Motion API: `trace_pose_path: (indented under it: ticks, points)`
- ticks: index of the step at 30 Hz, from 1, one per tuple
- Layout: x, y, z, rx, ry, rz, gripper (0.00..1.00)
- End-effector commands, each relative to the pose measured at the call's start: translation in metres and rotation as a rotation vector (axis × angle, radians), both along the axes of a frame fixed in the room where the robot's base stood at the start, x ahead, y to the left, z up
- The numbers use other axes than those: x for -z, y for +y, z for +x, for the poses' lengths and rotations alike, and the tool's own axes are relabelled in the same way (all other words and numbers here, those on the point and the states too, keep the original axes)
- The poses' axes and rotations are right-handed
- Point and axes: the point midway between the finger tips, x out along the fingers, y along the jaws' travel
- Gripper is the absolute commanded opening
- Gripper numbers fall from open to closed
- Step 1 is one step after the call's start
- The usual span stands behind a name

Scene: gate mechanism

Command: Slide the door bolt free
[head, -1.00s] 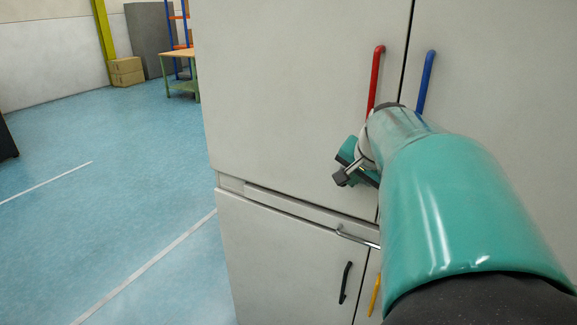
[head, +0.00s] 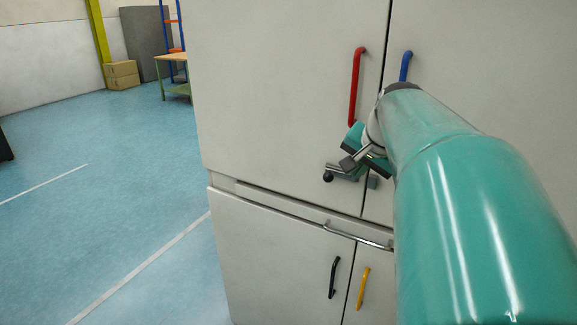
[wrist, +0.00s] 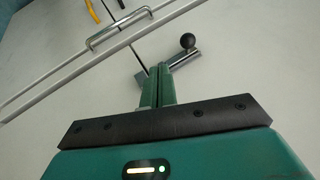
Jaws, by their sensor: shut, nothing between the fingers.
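The door bolt (head: 345,172) is a small grey metal bar with a black ball knob (head: 328,176) at its left end, on the upper cabinet doors low by their seam. A small grey block (head: 372,182) sits just right of the seam. In the wrist view the bolt (wrist: 184,61) and its knob (wrist: 188,41) show just beyond the fingertips. My gripper (head: 350,161) is shut and empty in front of the bolt and hides part of it. In the wrist view its green fingers (wrist: 157,72) are together, tips close to the bolt; I cannot tell whether they touch it.
A red handle (head: 356,88) and a blue handle (head: 405,66) are on the upper doors. A chrome drawer handle (head: 358,236) juts out below the bolt. Black (head: 334,278) and yellow (head: 363,288) handles are lower down. The blue floor (head: 90,210) at left is clear.

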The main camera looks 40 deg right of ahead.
Motion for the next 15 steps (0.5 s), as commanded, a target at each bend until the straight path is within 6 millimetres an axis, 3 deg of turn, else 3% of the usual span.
trace_pose_path:
  ticks: [6,15]
  points:
    - [-0.035,0.011,-0.019,-0.001,-0.001,-0.001,0.0]
    - [-0.049,0.016,-0.029,0.0,0.003,0.001,0.0]
